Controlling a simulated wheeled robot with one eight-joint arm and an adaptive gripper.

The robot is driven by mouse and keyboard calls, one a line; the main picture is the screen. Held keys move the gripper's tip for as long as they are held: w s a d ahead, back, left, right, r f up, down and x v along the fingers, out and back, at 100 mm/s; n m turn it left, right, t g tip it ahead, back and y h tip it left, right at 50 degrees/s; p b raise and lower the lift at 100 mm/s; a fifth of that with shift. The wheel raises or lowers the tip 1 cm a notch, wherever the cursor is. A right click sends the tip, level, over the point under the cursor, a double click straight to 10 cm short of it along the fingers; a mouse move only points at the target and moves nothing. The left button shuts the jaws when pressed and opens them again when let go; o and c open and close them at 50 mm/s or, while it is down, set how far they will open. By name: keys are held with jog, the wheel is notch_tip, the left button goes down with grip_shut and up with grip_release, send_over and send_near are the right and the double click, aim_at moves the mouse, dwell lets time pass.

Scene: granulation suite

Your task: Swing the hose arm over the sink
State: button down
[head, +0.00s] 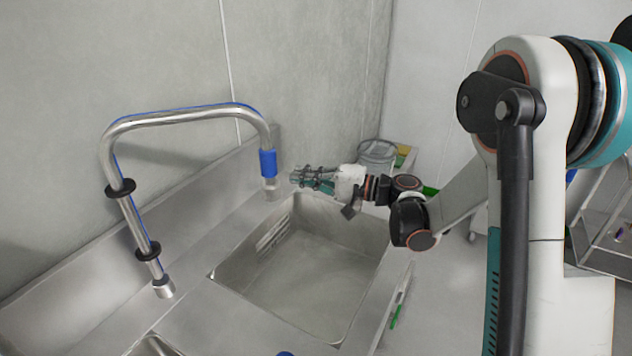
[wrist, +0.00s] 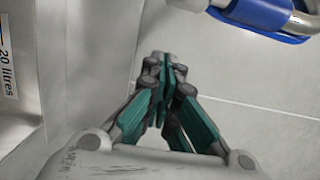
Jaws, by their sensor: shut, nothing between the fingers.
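The hose arm (head: 185,115) is a bent steel tube with a blue line and two black collars, rising from a base on the steel counter. Its blue-sleeved end (head: 268,163) hangs near the far back corner of the sink (head: 305,265). The blue sleeve also shows in the wrist view (wrist: 262,14), at the upper right. My gripper (head: 297,177) is just to the right of the hose end, above the sink's far edge, fingers pointing left. In the wrist view its fingers (wrist: 164,65) are closed together with nothing between them. They appear apart from the sleeve.
A clear bucket (head: 377,153) stands behind my wrist; a "20 litres" label (wrist: 7,55) shows in the wrist view. A green-handled tool (head: 398,308) lies on the counter right of the sink. A wall runs behind the counter. The basin looks empty.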

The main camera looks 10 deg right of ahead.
jog(key=shift+s+a+b, duration=0.25)
jog(key=shift+s+a, duration=0.05)
jog(key=shift+a, duration=0.4)
jog(key=shift+s+a+b, duration=0.3)
jog(key=shift+s+a, duration=0.05)
jog(key=shift+a, duration=0.4)
jog(key=shift+s+a+b, duration=0.25)
jog(key=shift+s+a, duration=0.05)
jog(key=shift+a, duration=0.4)
jog(key=shift+s, duration=0.15)
